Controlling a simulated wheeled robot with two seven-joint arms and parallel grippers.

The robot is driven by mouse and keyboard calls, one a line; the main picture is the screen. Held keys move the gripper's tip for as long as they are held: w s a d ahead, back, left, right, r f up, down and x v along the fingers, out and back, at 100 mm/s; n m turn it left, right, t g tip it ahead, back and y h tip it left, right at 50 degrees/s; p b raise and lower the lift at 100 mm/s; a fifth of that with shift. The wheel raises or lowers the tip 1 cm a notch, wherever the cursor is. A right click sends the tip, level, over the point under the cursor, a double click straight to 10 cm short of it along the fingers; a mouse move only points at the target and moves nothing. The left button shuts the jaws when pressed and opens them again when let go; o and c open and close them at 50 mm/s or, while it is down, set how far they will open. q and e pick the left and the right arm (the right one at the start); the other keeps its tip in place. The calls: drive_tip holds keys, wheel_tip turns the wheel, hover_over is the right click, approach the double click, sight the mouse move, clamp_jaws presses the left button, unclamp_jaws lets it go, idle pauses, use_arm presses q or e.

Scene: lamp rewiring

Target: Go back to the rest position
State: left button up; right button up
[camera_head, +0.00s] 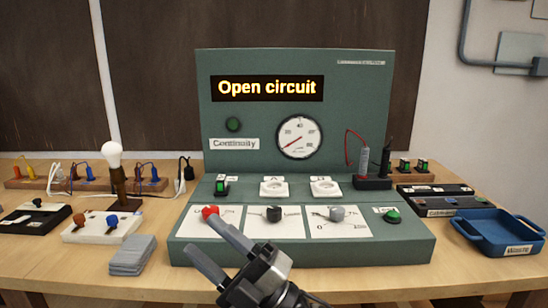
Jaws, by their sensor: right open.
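My right gripper (218,250) is in the lower middle of the head view, in front of the green test panel (300,258). Its two grey fingers are spread apart with nothing between them. The upper finger's tip overlaps the area just below the red knob (209,212); I cannot tell whether it touches the knob or the panel. My left gripper is not in view. The panel's display (267,88) reads "Open circuit".
A lamp with a white bulb (112,153) stands at the left, near a white block (101,227) and grey cards (133,255). A blue tray (468,232) sits at the right. A red-wired probe (364,158) stands on the panel's right side. Bare table shows at the front left.

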drive_tip(key=w+d+f+m+t+h, duration=0.1)
drive_tip(key=d+f+m+t+h, duration=0.8)
drive_tip(key=m, duration=0.6)
drive_tip(key=s+d+f+m+g+h, duration=0.3)
drive_tip(key=s+d+f+m+h, duration=0.2)
drive_tip(key=f, duration=0.6)
drive_tip(key=s+d+f+m+g+h, duration=0.4)
drive_tip(key=s+d+f+m+h, duration=0.2)
drive_tip(key=s+f, duration=0.4)
drive_tip(key=d+f+m, duration=0.1)
drive_tip(key=d, duration=0.1)
drive_tip(key=shift+d, duration=0.35)
